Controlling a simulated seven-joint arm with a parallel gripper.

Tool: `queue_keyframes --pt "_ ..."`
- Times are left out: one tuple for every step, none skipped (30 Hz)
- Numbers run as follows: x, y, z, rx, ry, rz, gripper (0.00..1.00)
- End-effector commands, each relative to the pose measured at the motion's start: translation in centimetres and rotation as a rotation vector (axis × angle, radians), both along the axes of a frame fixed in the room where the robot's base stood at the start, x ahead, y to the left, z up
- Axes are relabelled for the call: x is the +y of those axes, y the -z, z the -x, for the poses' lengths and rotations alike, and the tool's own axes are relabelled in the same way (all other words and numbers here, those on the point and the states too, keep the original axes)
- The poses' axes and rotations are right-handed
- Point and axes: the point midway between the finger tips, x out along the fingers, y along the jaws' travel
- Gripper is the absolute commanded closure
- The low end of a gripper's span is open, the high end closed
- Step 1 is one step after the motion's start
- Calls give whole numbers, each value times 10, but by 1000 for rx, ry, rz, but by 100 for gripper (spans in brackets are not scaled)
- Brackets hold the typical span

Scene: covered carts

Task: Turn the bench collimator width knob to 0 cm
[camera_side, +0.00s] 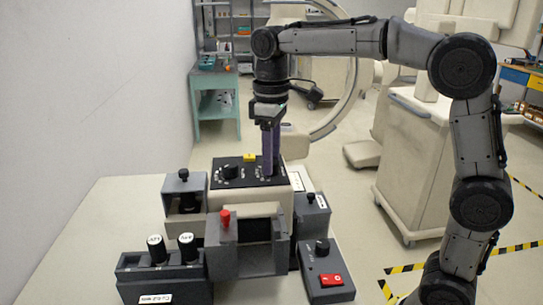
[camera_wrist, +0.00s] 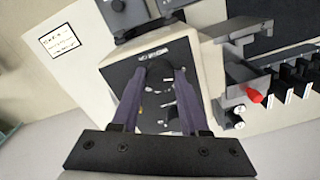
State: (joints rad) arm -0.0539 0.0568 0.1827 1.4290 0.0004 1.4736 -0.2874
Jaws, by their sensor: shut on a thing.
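The bench collimator is a cream box with a black top panel (camera_side: 243,180) on the table, which also shows in the wrist view (camera_wrist: 147,116). A black knob (camera_side: 232,171) with white dial marks stands uncovered on the panel's left. My gripper (camera_side: 271,172) points straight down at the panel's right side, with its purple fingers shut on a dark knob (camera_wrist: 160,70). The fingers hide most of that knob. White marks show between the fingers in the wrist view. I cannot read the labels or the pointer setting, nor tell which knob is width.
A small yellow piece (camera_side: 250,157) sits at the panel's back edge. The table's left is clear.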

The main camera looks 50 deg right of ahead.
Motion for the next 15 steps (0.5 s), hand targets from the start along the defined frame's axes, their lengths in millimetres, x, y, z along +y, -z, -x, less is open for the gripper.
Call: queue_keyframes --pt "0 -1 0 -2 -4 0 100" --pt "0 -1 0 -2 -4 0 100" --pt "0 -1 0 -2 -4 0 100" --pt "0 -1 0 -3 -4 0 100" --pt "0 -1 0 -3 -4 0 100" --pt "0 -1 0 -3 -4 0 100" --pt "0 -1 0 -3 -4 0 100" --pt "0 -1 0 -3 -4 1 100" --pt "0 -1 0 -3 -4 1 54" --pt "0 -1 0 -3 -4 1 49" --pt "0 -1 0 -3 -4 1 43" --pt "0 -1 0 -3 -3 1 36" --pt "0 -1 0 -2 -3 0 31" --pt "0 -1 0 -2 -3 0 26" --pt "0 -1 0 -2 -3 0 26"
